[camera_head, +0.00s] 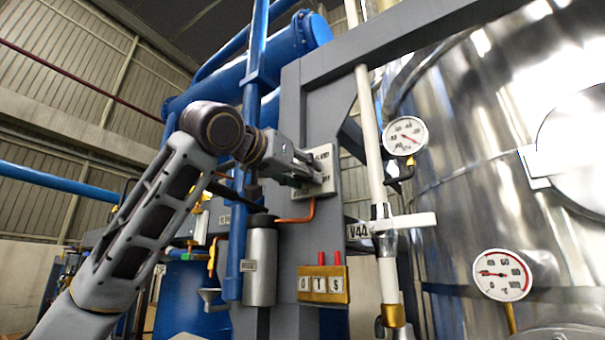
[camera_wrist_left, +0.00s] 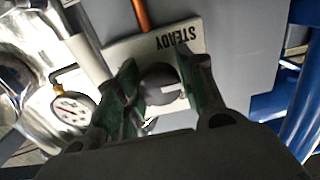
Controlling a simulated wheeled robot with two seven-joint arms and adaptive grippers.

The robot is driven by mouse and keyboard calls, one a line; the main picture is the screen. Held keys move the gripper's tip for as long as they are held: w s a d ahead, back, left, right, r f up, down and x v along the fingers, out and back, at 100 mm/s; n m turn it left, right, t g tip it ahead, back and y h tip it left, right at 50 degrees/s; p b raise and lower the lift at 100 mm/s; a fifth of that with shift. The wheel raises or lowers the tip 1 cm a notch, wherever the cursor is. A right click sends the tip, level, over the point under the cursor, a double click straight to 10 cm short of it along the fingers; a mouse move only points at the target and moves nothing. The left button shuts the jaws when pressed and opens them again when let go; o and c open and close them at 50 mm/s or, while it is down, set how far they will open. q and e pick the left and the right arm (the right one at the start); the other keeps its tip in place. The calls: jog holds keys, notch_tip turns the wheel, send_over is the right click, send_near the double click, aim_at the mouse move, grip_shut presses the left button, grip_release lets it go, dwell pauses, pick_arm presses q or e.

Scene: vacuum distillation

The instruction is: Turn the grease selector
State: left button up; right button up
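The grease selector (camera_wrist_left: 162,86) is a round dark knob with a white pointer mark. It sits on a light label plate (camera_head: 326,160) on the grey column; the plate's word "STEADY" reads upside down in the left wrist view (camera_wrist_left: 150,46). My left gripper (camera_head: 308,175) is at this plate. In the head view the gripper hides the knob and part of the lettering. My right gripper is in neither view.
A metal cylinder (camera_head: 261,265) stands below my left gripper, with a copper pipe (camera_head: 298,216) close by. A pale vertical pipe (camera_head: 371,140) and a gauge (camera_head: 405,135) are to the right. A brass block with red pegs (camera_head: 323,284) is lower down. The large steel vessel (camera_head: 470,130) fills the right side.

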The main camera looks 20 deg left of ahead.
pick_arm(q)
jog(key=c, duration=0.5)
